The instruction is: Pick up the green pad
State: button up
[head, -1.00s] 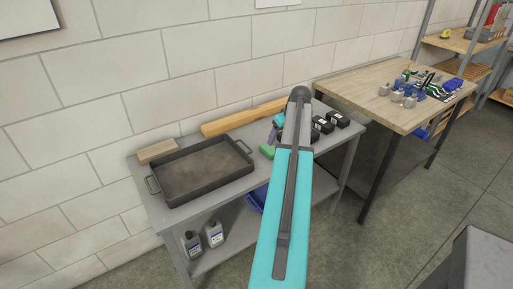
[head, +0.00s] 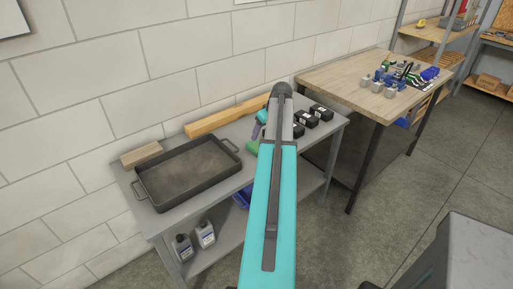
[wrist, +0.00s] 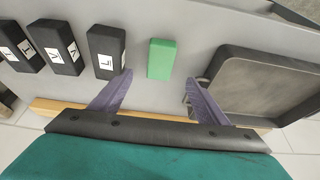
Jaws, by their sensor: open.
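The green pad (wrist: 161,59) is a small flat block lying on the grey bench top. In the wrist view it sits ahead of my gripper (wrist: 158,98), in line with the gap between the two purple fingers, and nothing touches it. In the head view only part of the green pad (head: 252,147) shows, left of my teal arm, which hides the rest. My gripper (head: 259,124) is partly hidden behind the arm there. It is open and empty.
Several black labelled blocks (wrist: 105,52) lie left of the pad in the wrist view. A dark metal tray (head: 190,175) stands on the other side. A wooden beam (head: 222,118) lies along the wall. A wooden table (head: 360,88) with tools stands to the right.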

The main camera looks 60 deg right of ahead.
jog(key=p, duration=0.2)
send_over(258, 146)
jog(key=s, duration=0.2)
jog(key=shift+w+a+f, duration=0.15)
jog(key=shift+f, duration=1.3)
jog(key=shift+w+a+f, duration=0.1)
jog(key=shift+f, duration=1.35)
jog(key=shift+f, duration=0.15)
jog(key=shift+p+x, duration=1.1)
jog(key=shift+x, duration=0.7)
jog(key=shift+w+d+f, duration=0.1)
jog(key=shift+w+f, duration=0.1)
jog(key=shift+f, duration=0.45)
jog(key=shift+f, duration=0.2)
jog(key=c, duration=1.1)
